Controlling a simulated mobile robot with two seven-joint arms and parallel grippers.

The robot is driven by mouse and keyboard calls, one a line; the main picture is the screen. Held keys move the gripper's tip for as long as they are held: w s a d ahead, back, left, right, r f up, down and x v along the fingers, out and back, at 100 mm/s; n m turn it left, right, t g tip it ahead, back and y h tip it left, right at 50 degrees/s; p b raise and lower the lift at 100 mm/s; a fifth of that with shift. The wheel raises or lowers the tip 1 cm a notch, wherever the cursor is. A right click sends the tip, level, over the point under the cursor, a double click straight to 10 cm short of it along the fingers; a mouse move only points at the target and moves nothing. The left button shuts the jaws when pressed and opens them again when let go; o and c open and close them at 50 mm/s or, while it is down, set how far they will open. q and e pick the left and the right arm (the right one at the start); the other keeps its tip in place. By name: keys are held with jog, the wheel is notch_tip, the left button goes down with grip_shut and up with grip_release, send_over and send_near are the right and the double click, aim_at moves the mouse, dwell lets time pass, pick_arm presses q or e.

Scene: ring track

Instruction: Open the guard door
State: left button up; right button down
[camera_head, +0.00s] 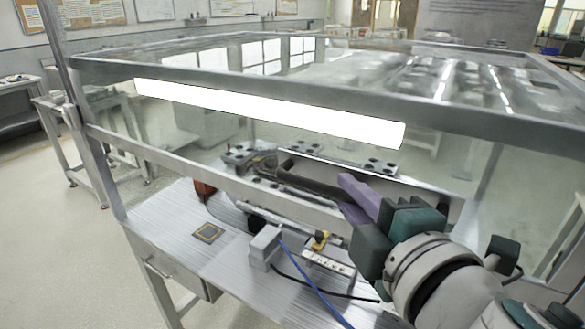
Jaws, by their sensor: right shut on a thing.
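The guard door (165,160) is a clear panel with a grey metal lower rail on the front of a glass enclosure. I cannot tell how far it stands open. A dark curved handle bar (308,184) runs across near the rail. My right gripper (352,196), with purple fingers, comes in from the lower right. It is shut on the right end of the handle bar, and the fingers hide that end. My left gripper is out of view.
The enclosure's grey top beam (300,96) and a bright light strip (270,112) are above the handle. Below lie a metal bench top (175,225), a small square chip (208,232), a grey block (265,245) and a blue cable (312,285).

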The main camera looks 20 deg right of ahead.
notch_tip(320, 180, up, 5)
jog(key=p, duration=0.3)
jog(key=shift+r, duration=0.15)
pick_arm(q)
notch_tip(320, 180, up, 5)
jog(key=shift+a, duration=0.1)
pick_arm(e)
jog(key=c, duration=1.1)
grip_release()
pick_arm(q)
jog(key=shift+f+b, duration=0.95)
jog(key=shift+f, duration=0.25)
pick_arm(e)
jog(key=shift+s+r, duration=0.25)
jog(key=shift+s, duration=1.4)
jog(key=shift+s+r, duration=0.2)
jog(key=shift+s, duration=1.45)
jog(key=shift+s+r, duration=0.25)
jog(key=shift+s, duration=1.4)
